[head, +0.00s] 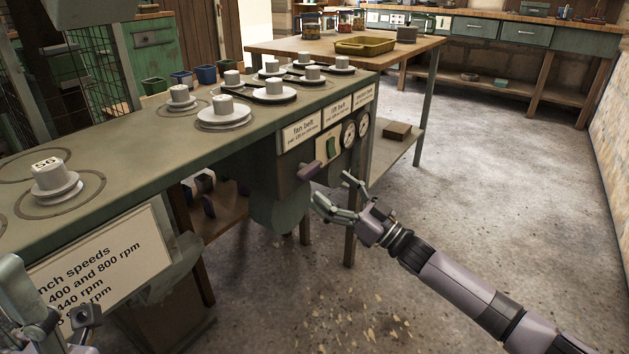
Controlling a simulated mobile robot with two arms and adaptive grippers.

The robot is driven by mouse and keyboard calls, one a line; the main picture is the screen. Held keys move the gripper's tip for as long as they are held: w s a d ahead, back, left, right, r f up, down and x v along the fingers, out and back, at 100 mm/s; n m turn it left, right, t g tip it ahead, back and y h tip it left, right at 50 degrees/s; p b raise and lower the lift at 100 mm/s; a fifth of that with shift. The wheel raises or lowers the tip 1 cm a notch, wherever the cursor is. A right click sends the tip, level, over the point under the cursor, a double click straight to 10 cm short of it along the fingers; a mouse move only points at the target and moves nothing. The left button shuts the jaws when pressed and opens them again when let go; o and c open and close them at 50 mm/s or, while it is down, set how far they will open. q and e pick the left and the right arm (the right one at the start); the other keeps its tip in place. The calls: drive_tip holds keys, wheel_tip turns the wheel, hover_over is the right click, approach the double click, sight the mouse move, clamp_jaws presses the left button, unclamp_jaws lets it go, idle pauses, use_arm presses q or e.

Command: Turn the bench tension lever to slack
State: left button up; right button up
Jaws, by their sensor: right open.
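The bench (150,145) runs from the left with round pulleys on its top.
A pulley marked 56 (54,177) is near left. A wooden table (300,47) with a yellow tray (364,45) stands behind. The floor (480,190) on the right is clear.

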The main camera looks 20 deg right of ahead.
sight(313, 173)
drive_tip(key=shift+b+x, duration=0.6)
drive_tip(key=shift+x, duration=2.15)
drive_tip(key=shift+c, duration=0.4)
drive_tip(key=c, duration=1.1)
